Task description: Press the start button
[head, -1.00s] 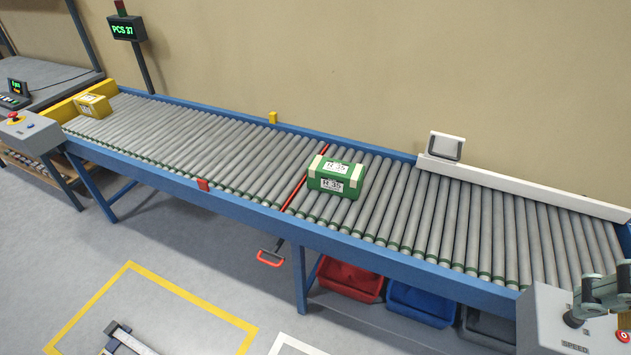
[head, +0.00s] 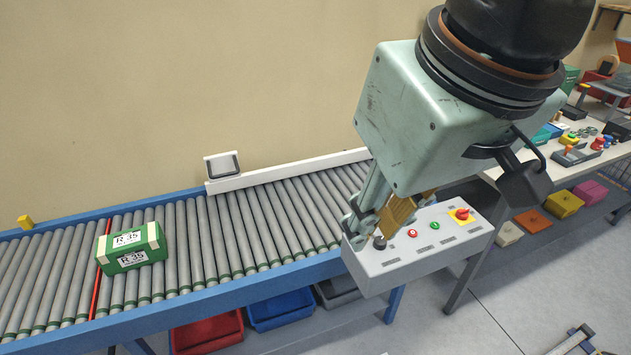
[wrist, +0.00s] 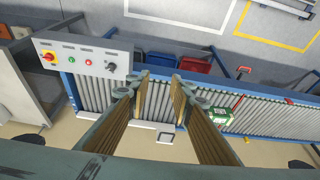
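The grey control box (head: 415,259) is at the right end of the conveyor. Its sloped top carries a black knob (head: 379,243), a red button (head: 412,233), a green button (head: 435,225) and a red emergency stop on a yellow plate (head: 463,214). No start label is legible. In the wrist view the control box (wrist: 85,73) is at upper left, with the green button (wrist: 71,60) uncovered. My gripper (head: 370,222) points down around the box's knob end in the head view. In the wrist view my gripper (wrist: 160,82) has its fingers apart, with nothing between them, right of the box.
A green box labelled R 35 (head: 131,260) sits on the roller conveyor (head: 270,230). A white guide rail (head: 290,171) runs along the back edge. Red and blue bins (head: 282,309) are underneath. A table with small items (head: 560,170) stands to the right.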

